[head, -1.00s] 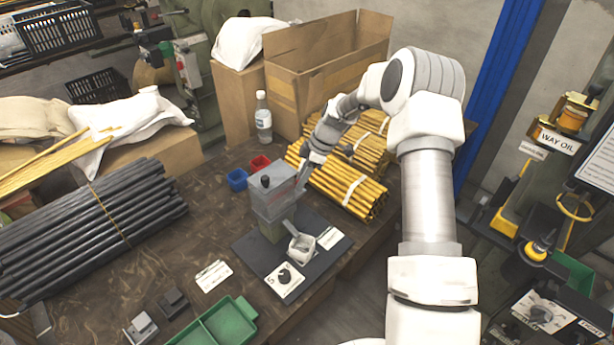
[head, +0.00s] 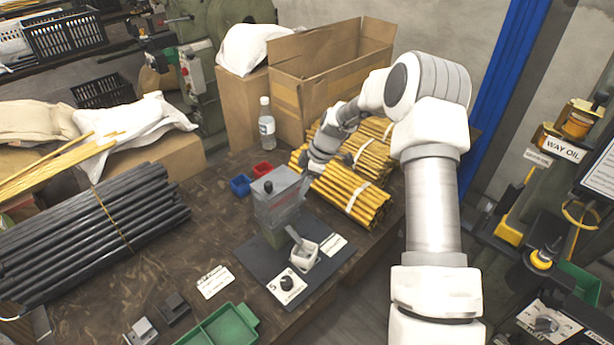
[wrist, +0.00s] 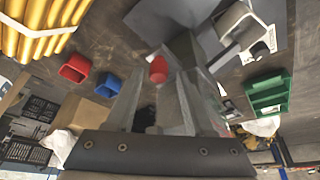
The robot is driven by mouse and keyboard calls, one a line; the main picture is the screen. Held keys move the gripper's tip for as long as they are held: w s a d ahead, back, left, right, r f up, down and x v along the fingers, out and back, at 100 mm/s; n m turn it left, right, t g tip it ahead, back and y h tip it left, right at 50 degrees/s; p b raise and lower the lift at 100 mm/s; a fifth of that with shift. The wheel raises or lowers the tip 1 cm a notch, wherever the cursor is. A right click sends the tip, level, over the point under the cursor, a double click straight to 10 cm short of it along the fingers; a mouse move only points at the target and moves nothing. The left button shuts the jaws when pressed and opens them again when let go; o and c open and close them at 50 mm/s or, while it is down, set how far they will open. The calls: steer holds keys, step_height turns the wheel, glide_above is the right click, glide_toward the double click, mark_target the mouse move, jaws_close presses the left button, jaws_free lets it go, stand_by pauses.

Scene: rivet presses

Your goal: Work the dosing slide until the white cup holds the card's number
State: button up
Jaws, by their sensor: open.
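A card (head: 287,286) in front bears what looks like a 5 and a dark round shape. My gripper (head: 306,171) is behind the dispenser, on its far right side. In the wrist view my gripper (wrist: 158,88) is open, with a red knob (wrist: 158,69) between or just beyond its fingertips; contact cannot be told.
Bundled yellow rods (head: 345,190) lie close to the right of my gripper. Blue (head: 241,185) and red (head: 263,170) bins stand behind the dispenser. A green tray (head: 220,326), a white label (head: 215,282) and grey blocks are in front. Black rods (head: 90,225) fill the left; a bottle (head: 266,124) stands behind.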

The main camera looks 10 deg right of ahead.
steer(key=w+d+f+p+v, duration=0.1)
steer(key=d+v, duration=0.1)
steer(key=v, duration=1.6)
steer(key=shift+w+d+r, duration=0.3)
steer(key=shift+w+d, duration=0.05)
steer(key=shift+w, duration=0.1)
steer(key=shift+s+f+b, duration=0.1)
steer(key=shift+f+b, duration=0.05)
steer(key=shift+b, duration=0.25)
